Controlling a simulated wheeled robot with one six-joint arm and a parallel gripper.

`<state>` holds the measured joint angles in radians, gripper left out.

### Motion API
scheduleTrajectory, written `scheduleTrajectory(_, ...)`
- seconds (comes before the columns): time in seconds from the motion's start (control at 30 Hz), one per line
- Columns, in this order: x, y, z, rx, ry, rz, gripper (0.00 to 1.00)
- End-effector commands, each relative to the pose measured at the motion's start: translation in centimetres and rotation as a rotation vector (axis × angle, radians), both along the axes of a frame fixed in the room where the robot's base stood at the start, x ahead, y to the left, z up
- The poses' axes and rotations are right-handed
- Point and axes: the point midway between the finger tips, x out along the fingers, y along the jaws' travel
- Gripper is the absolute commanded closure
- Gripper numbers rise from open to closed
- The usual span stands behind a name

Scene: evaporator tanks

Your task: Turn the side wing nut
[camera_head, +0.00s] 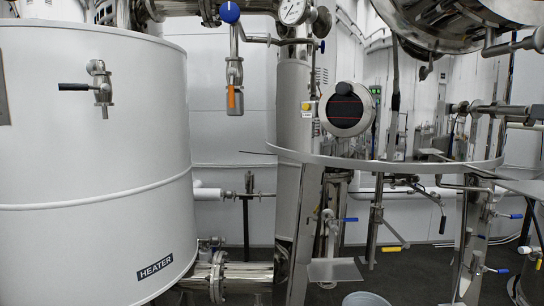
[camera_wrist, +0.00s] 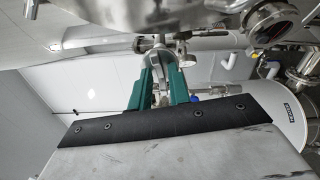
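My gripper (camera_wrist: 160,72) shows in the wrist view, with two teal fingers pointing away from the camera. The fingers are apart, with a gap between them. Bright metal parts (camera_wrist: 159,58) show in and beyond that gap, under a large steel vessel. A small metal fitting (camera_wrist: 182,60) stands just right of the fingertips. It may be the wing nut, but it is too small to tell. I cannot tell whether the fingers touch anything. No wing nut can be made out clearly in the head view, and my gripper does not show there.
The white heater tank (camera_head: 90,150) fills the left of the head view; it also shows in the wrist view (camera_wrist: 265,115). A round steel vessel (camera_head: 470,20) hangs at upper right. A curved metal rim (camera_head: 390,167) crosses the middle. Pipes and valves crowd the right side.

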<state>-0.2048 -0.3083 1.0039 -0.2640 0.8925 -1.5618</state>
Motion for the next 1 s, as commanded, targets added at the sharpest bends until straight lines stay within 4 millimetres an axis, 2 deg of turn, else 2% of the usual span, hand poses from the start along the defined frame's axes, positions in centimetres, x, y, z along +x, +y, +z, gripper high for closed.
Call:
scheduleTrajectory(0.07, -0.01, -0.01, 0.00, 0.000, 0.000, 0.000, 1.00)
scheduleTrajectory(0.23, -0.01, -0.01, -0.01, -0.012, 0.000, 0.000, 1.00)
scheduleTrajectory(0.47, -0.02, -0.02, -0.02, -0.192, 0.001, 0.000, 1.00)
scheduleTrajectory(0.77, -0.02, -0.02, -0.03, -0.219, 0.001, -0.001, 1.00)
scheduleTrajectory(1.0, -0.01, -0.03, -0.04, -0.398, 0.001, 0.000, 1.00)
